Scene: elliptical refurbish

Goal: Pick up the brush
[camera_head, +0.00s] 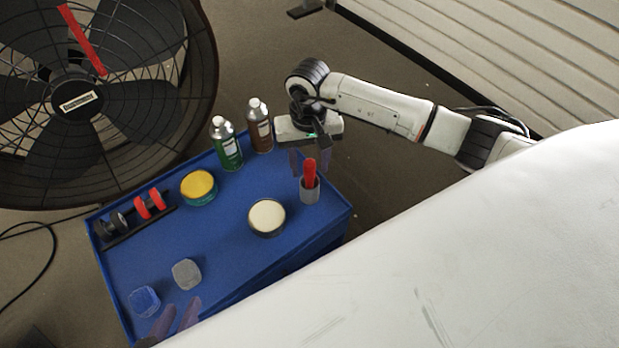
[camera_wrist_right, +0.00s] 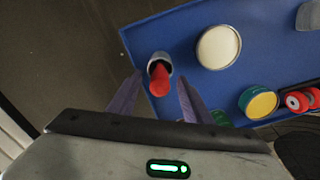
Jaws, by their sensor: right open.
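The brush shows as a red handle (camera_head: 310,171) standing up out of a small grey cup (camera_head: 310,194) at the right corner of the blue cart top. Its bristles are hidden in the cup. My right gripper (camera_head: 309,163) is open just above and behind the handle, pointing down. In the right wrist view the red handle (camera_wrist_right: 159,82) lies between the two spread purple fingers (camera_wrist_right: 158,98), apart from both, with the cup (camera_wrist_right: 160,62) beyond. My left gripper (camera_head: 177,319) is at the bottom edge, its two fingers apart with nothing visible between them.
The blue cart top (camera_head: 225,225) holds a cream-topped round tin (camera_head: 267,217), a yellow-topped tin (camera_head: 199,186), a green bottle (camera_head: 226,145), a brown bottle (camera_head: 260,127), red and black rolls (camera_head: 150,204) and clear containers (camera_head: 186,273). A large fan (camera_head: 80,100) stands left; a white surface (camera_head: 480,260) fills the lower right.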

